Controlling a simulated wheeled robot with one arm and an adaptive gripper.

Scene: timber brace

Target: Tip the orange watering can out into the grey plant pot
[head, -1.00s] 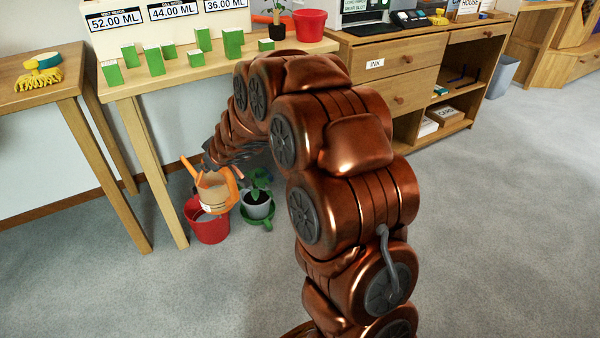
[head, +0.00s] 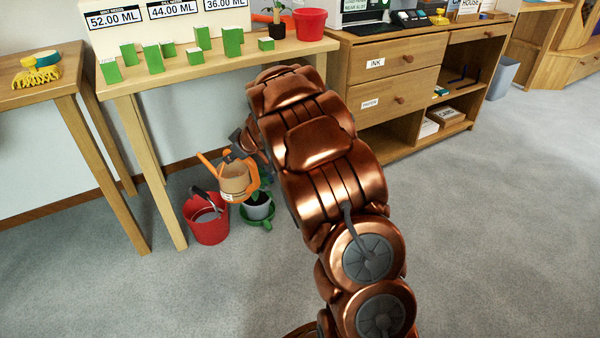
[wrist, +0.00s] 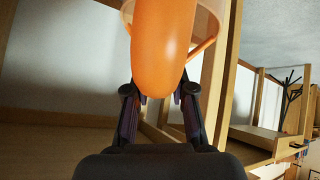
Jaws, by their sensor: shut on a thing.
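The orange watering can (head: 235,183) has a tan, see-through-looking body, with its spout pointing up and left in the head view. It looks roughly upright, held above the floor. My gripper (wrist: 159,92) is shut on its orange handle (wrist: 162,45), one dark finger on each side in the wrist view. The grey plant pot (head: 258,211) stands on a green saucer (head: 268,222) on the floor, below and right of the can. The can and my arm hide part of the pot and most of its plant.
A red bucket (head: 207,230) with a dark-handled object in it stands left of the pot. A wooden table (head: 190,74) with green blocks and a red pot (head: 309,23) rises behind. A drawer cabinet (head: 395,85) stands right. The carpet in front is clear.

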